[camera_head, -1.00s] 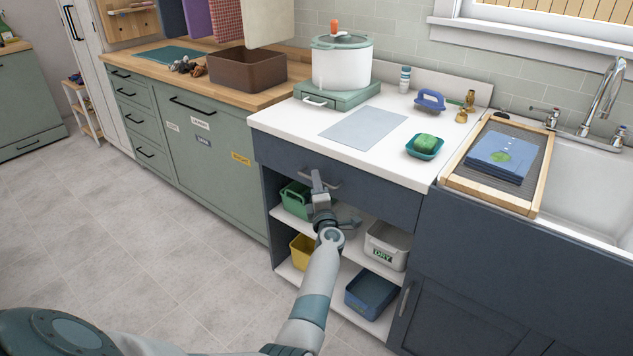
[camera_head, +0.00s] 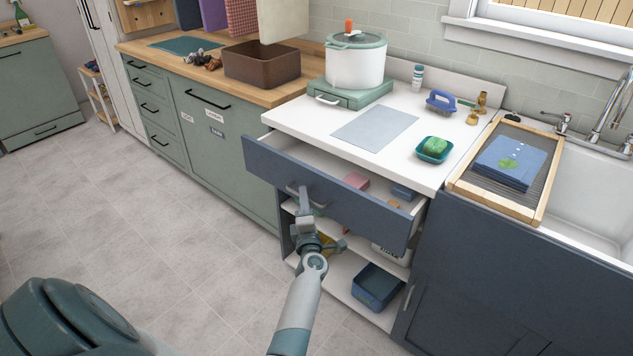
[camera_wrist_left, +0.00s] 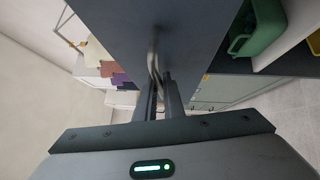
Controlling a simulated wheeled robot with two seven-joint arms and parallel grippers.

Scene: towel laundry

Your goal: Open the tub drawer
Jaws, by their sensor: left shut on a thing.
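The tub drawer (camera_head: 335,192) has a dark blue front and stands pulled out from under the white counter. Inside it I see a pink item (camera_head: 356,181), a blue item (camera_head: 403,192) and other small things. Its metal handle (camera_head: 306,196) is on the front, left of the middle. My left gripper (camera_head: 304,205) is shut on this handle. In the left wrist view the fingers (camera_wrist_left: 160,98) close around the handle bar (camera_wrist_left: 154,55) against the drawer front. My right gripper is not in view.
Open shelves below the drawer hold a blue tub (camera_head: 377,286) and other bins, partly hidden by the drawer and my arm. The white counter (camera_head: 293,117) carries a pot (camera_head: 356,62) and a green sponge dish (camera_head: 434,149). Floor (camera_head: 150,225) to the left is free.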

